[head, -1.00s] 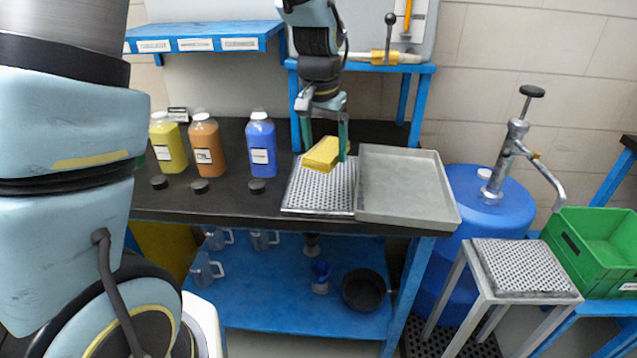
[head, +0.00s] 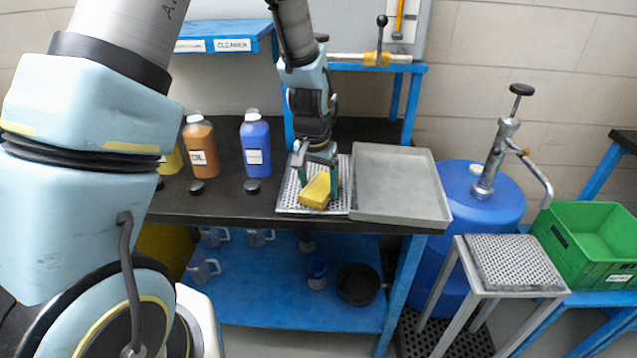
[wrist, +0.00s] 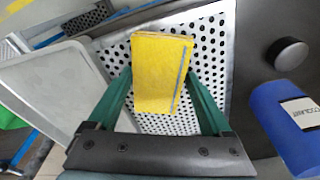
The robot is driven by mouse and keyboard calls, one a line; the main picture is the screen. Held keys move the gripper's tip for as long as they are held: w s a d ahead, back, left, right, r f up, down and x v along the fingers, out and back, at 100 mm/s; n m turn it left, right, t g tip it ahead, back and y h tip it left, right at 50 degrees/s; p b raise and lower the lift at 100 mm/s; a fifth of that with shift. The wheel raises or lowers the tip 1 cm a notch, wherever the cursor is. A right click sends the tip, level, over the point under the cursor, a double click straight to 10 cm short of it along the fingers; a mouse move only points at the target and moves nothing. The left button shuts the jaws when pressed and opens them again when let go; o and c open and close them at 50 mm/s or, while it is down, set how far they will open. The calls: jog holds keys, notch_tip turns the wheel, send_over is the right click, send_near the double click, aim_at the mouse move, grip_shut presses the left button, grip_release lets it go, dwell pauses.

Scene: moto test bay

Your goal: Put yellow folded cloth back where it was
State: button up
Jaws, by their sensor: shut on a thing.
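The yellow folded cloth (head: 315,190) is between the green fingers of my gripper (head: 319,180), which is shut on it. It is over the perforated metal tray (head: 288,204) on the dark bench. In the wrist view the cloth (wrist: 162,72) sits between the two fingers (wrist: 160,95), with the holes of the tray (wrist: 216,62) around it. I cannot tell whether the cloth touches the tray.
A grey shallow tray (head: 398,185) adjoins on the right. A blue bottle (head: 256,148), an orange bottle (head: 200,150) and black caps stand to the left. A blue drum (head: 483,215), a perforated stool (head: 513,262) and a green crate (head: 590,245) are further right.

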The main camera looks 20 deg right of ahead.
aim_at(315, 191)
jog(key=shift+f, duration=0.15)
jog(key=o, duration=1.1)
notch_tip(315, 191, up, 12)
jog(key=s+a+b, duration=0.1)
jog(key=b, duration=0.1)
jog(key=s+a+n, duration=0.1)
jog(key=a+n, duration=0.1)
jog(key=a, duration=0.7)
jog(key=s+a+f+n, duration=0.1)
jog(key=a+n, duration=0.2)
jog(key=a, duration=0.7)
jog(key=s+a+f+n+y, duration=0.1)
jog(key=a+n, duration=0.2)
jog(key=a, duration=0.7)
jog(key=shift+f, duration=0.25)
jog(key=shift+w, duration=0.1)
